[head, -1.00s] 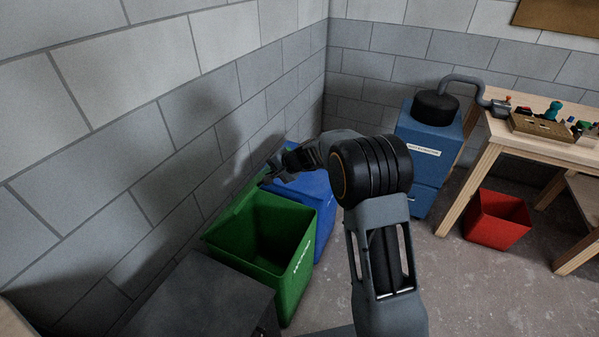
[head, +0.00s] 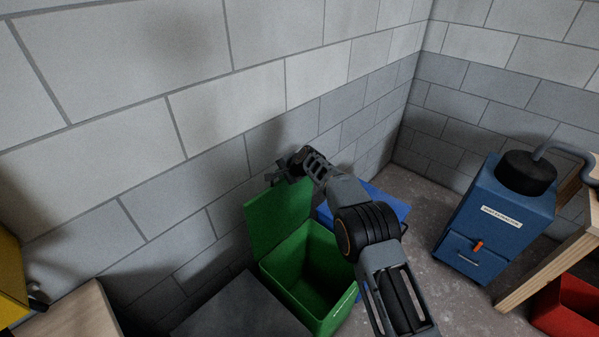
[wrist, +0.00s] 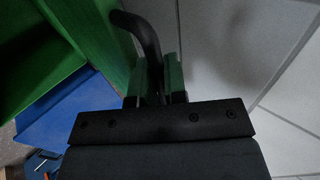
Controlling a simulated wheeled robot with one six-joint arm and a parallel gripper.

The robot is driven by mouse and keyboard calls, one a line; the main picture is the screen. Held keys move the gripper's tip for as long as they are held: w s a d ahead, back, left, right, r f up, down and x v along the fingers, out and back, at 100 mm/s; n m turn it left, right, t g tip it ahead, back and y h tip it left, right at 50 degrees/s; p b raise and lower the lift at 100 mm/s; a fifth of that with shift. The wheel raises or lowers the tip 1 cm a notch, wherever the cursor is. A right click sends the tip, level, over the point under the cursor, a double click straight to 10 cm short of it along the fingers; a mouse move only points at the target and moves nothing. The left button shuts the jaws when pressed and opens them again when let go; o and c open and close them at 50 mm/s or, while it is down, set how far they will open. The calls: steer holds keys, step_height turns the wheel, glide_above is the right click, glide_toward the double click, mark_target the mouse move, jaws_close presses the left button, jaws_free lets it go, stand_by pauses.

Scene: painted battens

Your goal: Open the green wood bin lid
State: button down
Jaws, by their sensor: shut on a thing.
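The green wood bin (head: 288,291) stands against the block wall in the head view, its mouth open and its inside apparently empty. Its green lid (head: 274,218) stands raised, roughly upright at the wall side. My gripper (head: 287,170) is at the lid's top edge. In the wrist view my gripper (wrist: 158,80) is shut on the black curved lid handle (wrist: 146,36), which runs between the fingers. Green surfaces of the lid and bin fill the left of that view.
A blue bin (head: 388,203) stands just beyond the green one. A dark grey box (head: 240,312) is on the near side. A blue cabinet (head: 490,225), a wooden bench (head: 545,270) and a red bin (head: 568,303) stand at the right. The grey wall is close behind the lid.

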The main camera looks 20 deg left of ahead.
steer(key=shift+w+a+f+p, duration=0.1)
steer(key=shift+w+a+p, duration=0.15)
steer(key=shift+a, duration=0.5)
steer(key=shift+w+a+f+p, duration=0.15)
steer(key=shift+w+a, duration=0.2)
steer(key=shift+a, duration=0.4)
steer(key=shift+r, duration=0.1)
steer(key=c, duration=1.2)
jaws_free()
steer(key=shift+d, duration=0.1)
steer(key=b+v, duration=0.5)
steer(key=v, duration=0.8)
steer(key=shift+d+r, duration=0.1)
steer(key=shift+r, duration=0.4)
